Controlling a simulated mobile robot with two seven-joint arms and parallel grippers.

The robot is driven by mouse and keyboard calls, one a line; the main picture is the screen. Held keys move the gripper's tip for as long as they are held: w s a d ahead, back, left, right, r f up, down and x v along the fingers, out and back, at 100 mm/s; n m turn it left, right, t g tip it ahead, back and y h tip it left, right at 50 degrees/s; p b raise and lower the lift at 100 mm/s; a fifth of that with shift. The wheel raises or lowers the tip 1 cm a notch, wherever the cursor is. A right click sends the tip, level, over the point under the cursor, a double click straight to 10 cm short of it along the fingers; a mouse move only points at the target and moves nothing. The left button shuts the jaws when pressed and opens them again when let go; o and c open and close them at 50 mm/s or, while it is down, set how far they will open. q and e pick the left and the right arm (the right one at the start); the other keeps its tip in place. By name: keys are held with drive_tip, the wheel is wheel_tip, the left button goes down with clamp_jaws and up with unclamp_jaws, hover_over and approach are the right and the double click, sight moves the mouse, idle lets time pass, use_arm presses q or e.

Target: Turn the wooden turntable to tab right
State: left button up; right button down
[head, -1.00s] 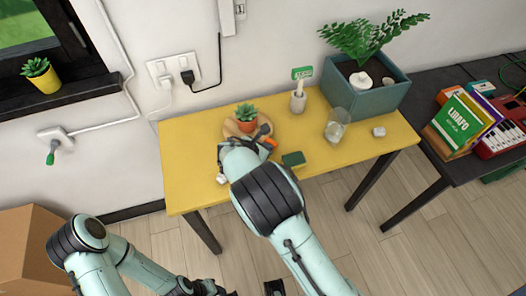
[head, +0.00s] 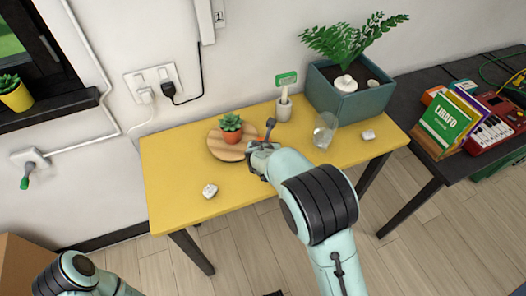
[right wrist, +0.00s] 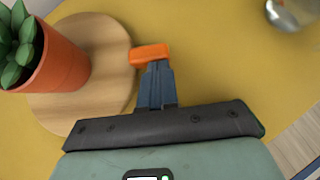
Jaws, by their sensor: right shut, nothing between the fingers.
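The round wooden turntable (head: 226,153) lies on the yellow table, with a potted succulent (head: 231,125) on it. In the right wrist view the turntable (right wrist: 112,85) has an orange tab (right wrist: 149,54) at its right edge; in the head view my right gripper hides the tab. My right gripper (head: 270,123) is shut and empty at the turntable's right side. In the wrist view its fingertips (right wrist: 156,64) are at the tab's near edge, seemingly touching it. My left gripper is out of view; only part of that arm shows at bottom left.
A glass (head: 325,130), a pale holder with a green-topped tag (head: 284,108) and a planter (head: 348,104) stand to the right. Small white objects lie at the front left (head: 210,191) and right (head: 368,135).

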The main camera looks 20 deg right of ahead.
sight(270, 139)
drive_tip(key=shift+w+d+n+y, duration=0.5)
drive_tip(key=shift+w+d+n, duration=0.15)
drive_tip(key=shift+n, duration=0.05)
drive_tip(key=shift+w+d, duration=0.1)
drive_tip(key=shift+w, duration=0.15)
drive_tip(key=shift+w+d+p, duration=0.5)
drive_tip(key=shift+w+d, duration=0.05)
drive_tip(key=shift+w, duration=0.35)
drive_tip(key=shift+w+d+p, duration=0.2)
drive_tip(key=shift+w+p, duration=0.15)
drive_tip(key=shift+w, duration=0.15)
drive_tip(key=shift+w+d+p, duration=0.2)
drive_tip(key=shift+w+p, duration=0.15)
drive_tip(key=shift+w, duration=0.15)
drive_tip(key=shift+w+r+t, duration=0.1)
drive_tip(key=shift+r+t, duration=0.05)
drive_tip(key=shift+t, duration=0.15)
